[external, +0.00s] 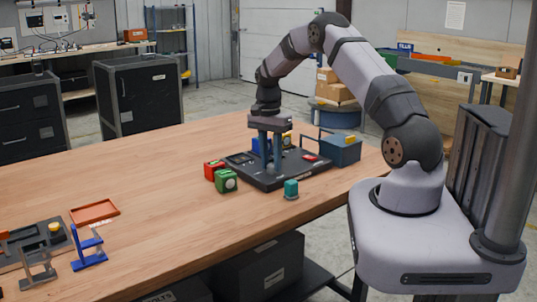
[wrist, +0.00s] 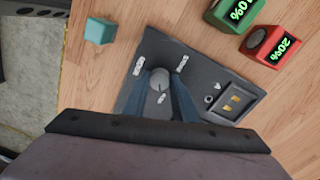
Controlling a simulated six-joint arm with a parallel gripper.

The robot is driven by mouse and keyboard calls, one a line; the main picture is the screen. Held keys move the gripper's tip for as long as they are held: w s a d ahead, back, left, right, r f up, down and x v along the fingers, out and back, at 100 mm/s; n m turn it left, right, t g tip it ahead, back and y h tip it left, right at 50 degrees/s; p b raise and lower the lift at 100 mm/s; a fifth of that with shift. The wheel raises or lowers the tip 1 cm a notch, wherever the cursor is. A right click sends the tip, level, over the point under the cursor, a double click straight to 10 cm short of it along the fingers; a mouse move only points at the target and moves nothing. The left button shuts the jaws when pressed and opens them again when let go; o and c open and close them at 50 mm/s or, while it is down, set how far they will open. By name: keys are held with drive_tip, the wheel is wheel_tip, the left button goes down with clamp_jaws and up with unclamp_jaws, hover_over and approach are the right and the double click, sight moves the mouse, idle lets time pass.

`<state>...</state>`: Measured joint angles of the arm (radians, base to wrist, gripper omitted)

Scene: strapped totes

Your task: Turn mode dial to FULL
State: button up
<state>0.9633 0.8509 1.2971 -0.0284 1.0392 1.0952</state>
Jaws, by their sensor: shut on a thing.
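The mode dial (wrist: 159,77) is a small grey round knob on the dark panel (wrist: 200,65), with small white labels around it. The labels are too small to read, so I cannot tell which mode it is set to. My gripper (wrist: 162,86) points down with its two blue-grey fingers on either side of the dial, shut on it.
A teal block (external: 291,187) is in front, and a blue-grey bin (external: 341,153) behind right.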

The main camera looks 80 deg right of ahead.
sight(270, 165)
drive_tip(key=o, duration=1)
drive_tip(key=shift+o, duration=0.2)
drive_tip(key=shift+w+d+r+b, duration=0.1)
drive_tip(key=shift+r+b, duration=0.45)
drive_tip(key=shift+r, duration=1.3)
drive_tip(key=shift+w+r+b, duration=0.1)
drive_tip(key=shift+r+b, duration=0.4)
drive_tip(key=shift+r, duration=1.35)
